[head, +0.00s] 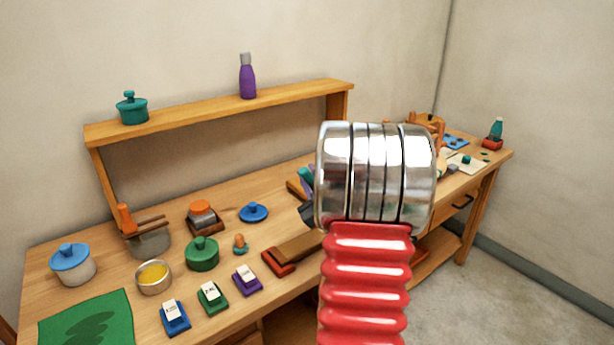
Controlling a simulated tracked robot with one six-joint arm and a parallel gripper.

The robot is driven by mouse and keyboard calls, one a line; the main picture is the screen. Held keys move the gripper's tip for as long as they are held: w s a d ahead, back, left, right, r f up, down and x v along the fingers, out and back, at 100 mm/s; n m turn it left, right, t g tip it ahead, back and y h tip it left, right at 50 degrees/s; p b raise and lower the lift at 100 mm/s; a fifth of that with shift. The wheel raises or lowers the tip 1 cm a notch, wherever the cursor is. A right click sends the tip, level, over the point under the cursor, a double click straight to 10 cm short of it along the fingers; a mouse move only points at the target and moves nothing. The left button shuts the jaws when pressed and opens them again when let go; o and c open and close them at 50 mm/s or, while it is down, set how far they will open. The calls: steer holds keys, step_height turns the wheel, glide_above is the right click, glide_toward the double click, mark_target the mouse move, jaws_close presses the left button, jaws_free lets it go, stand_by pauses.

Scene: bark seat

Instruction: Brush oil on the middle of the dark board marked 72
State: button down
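A metal bowl (154,289) of yellow liquid, which looks like oil, stands at the front left of the bench (110,259). Behind it a grey pot (150,243) has an orange-topped handle (126,219) and brown sticks at its rim; I cannot tell if one is a brush. A brown board-like piece (300,248) with a red end piece (278,262) lies mid-bench, partly behind my arm. I see no number 72 on it. My arm's red bellows and metal joint fill the centre right.
Small blue (174,319), green (212,299) and purple (247,283) blocks with unreadable white labels line the front edge. A green lidded pot (202,254), a blue-lidded white pot (73,266) and a green mat (60,326) stand or lie nearby. A raised shelf (200,115) runs behind.

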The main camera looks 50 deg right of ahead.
steer(key=shift+f, duration=2.45)
